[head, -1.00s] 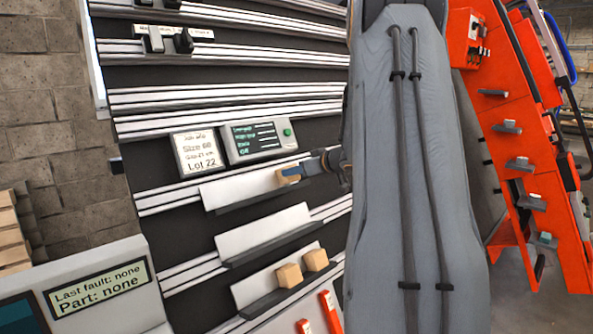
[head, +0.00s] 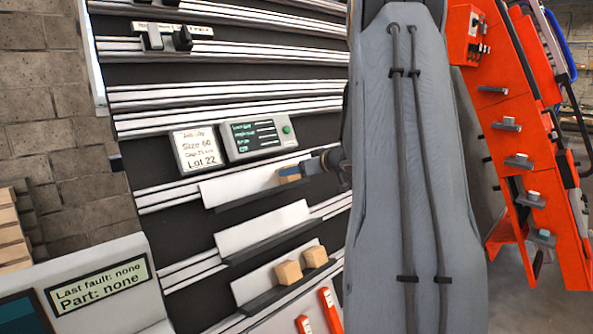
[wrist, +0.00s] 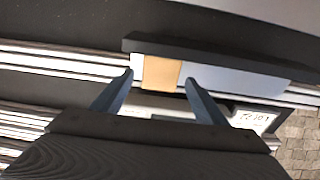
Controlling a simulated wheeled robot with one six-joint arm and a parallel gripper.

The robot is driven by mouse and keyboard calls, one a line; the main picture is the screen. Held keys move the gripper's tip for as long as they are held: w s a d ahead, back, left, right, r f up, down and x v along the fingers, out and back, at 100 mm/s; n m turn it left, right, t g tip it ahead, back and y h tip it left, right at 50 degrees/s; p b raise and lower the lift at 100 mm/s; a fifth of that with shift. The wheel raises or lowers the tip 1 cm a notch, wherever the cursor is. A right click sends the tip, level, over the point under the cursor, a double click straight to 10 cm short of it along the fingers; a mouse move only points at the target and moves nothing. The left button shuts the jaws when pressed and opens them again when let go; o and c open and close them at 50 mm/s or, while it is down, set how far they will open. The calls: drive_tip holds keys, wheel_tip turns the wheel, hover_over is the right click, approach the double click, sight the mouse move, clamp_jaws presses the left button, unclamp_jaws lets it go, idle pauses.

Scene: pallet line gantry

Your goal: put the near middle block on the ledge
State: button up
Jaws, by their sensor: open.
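A light wooden block (head: 290,175) sits at the right part of the top white shelf with a dark lip (head: 238,190), in the head view. In the wrist view the same block (wrist: 161,73) lies between the two blue fingertips. My gripper (wrist: 160,80) is open, with a finger on either side of the block and small gaps showing. In the head view my gripper (head: 308,167) reaches in from the right, its finger partly covering the block. Two more wooden blocks, a left one (head: 288,272) and a right one (head: 315,257), stand on the lowest shelf.
An empty white middle shelf (head: 262,227) lies between the top and lowest shelves. A display box (head: 257,141) and a lot label (head: 197,150) are just above the top shelf. Red handles (head: 330,310) are below. An orange frame (head: 520,130) stands at right.

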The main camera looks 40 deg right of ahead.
drive_tip(key=b+v, duration=0.1)
drive_tip(key=v, duration=0.7)
drive_tip(key=shift+a+f, duration=0.1)
idle(0.5)
